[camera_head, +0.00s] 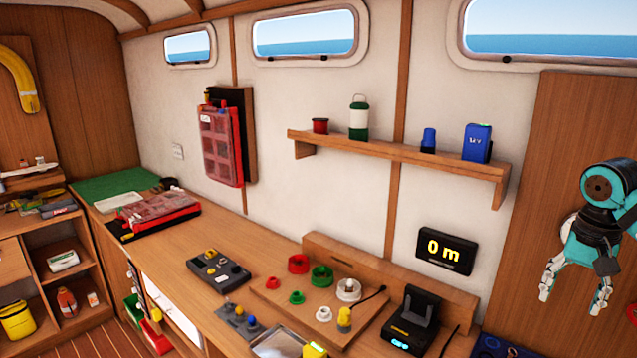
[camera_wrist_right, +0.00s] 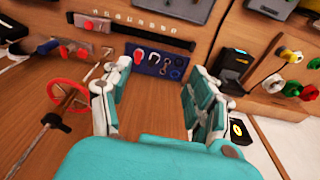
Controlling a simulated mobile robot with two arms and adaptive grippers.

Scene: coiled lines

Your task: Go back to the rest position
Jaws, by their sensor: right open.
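My right gripper (camera_head: 575,290) is at the right edge of the head view, teal and white, hanging with its fingers pointing down. Its fingers are spread apart and nothing is between them. In the right wrist view the two fingers (camera_wrist_right: 155,98) stand wide apart above the wooden counter (camera_wrist_right: 160,105). The gripper is clear of the shelf and the counter objects in the head view. My left gripper does not show in either view.
A wooden counter (camera_head: 200,250) carries a black device (camera_head: 412,318), a dark box with knobs (camera_head: 218,270) and red, green and white round pieces. A shelf (camera_head: 400,156) holds a lantern (camera_head: 359,118) and a blue box (camera_head: 477,142).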

